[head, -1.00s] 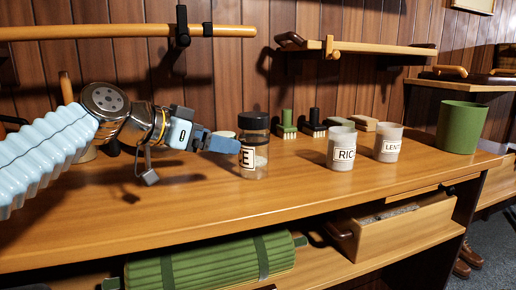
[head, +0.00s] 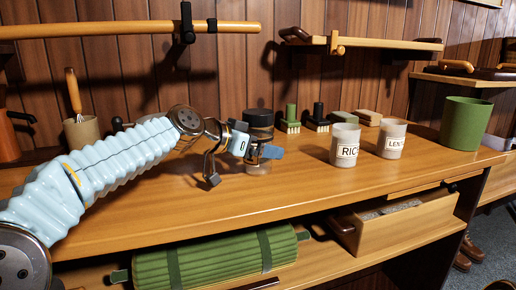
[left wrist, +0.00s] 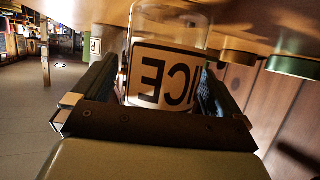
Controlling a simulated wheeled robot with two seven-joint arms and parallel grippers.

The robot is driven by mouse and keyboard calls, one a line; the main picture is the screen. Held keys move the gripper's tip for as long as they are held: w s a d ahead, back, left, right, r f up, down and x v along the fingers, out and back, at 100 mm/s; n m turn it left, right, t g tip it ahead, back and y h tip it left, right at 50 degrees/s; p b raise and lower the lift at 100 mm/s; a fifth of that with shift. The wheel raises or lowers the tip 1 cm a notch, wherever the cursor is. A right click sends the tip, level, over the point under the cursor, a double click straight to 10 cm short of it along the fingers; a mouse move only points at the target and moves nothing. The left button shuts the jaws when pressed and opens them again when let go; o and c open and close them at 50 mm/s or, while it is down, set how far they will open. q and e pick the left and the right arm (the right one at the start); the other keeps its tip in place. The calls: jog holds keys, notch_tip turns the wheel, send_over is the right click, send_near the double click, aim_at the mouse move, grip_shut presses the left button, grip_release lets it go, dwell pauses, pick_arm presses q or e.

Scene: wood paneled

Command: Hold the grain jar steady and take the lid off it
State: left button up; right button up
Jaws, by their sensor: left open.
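The grain jar is clear with a black lid (head: 258,118); the lid sits on top of it in the head view. My left gripper (head: 267,152) is in front of the jar there and hides much of its body. In the left wrist view the jar body (left wrist: 172,22) appears upside down, its white label (left wrist: 165,78) showing "ICE". The fingers of my left gripper (left wrist: 155,90) stand open on either side of the jar. Whether either finger touches it cannot be told. My right gripper is in neither view.
A cup marked "RIC" (head: 344,145) and a cup marked "LENT" (head: 391,139) stand right of the jar. A green pot (head: 464,123) stands far right. An open drawer (head: 405,226) juts out below the bench.

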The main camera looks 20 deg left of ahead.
aim_at(261, 116)
pick_arm(q)
jog(key=shift+c, duration=0.3)
jog(key=c, duration=1.4)
jog(key=shift+r, duration=0.55)
jog(key=r, duration=0.3)
jog(key=shift+s+r+p, duration=0.15)
jog(key=shift+s+p, duration=0.2)
jog(key=s+r, duration=0.2)
jog(key=r, duration=0.1)
jog(key=s+r, duration=0.1)
jog(key=shift+s+d+r, duration=0.15)
jog(key=shift+s+d, duration=0.2)
jog(key=s+r, duration=0.1)
jog(key=s, duration=0.2)
jog(key=s+d+r, duration=0.1)
jog(key=s+r, duration=0.1)
jog(key=s, duration=0.1)
jog(key=s+r, duration=0.1)
jog(key=s, duration=0.2)
jog(key=shift+s+d+r, duration=0.2)
jog(key=shift+s+d, duration=0.05)
jog(key=shift+d, duration=0.1)
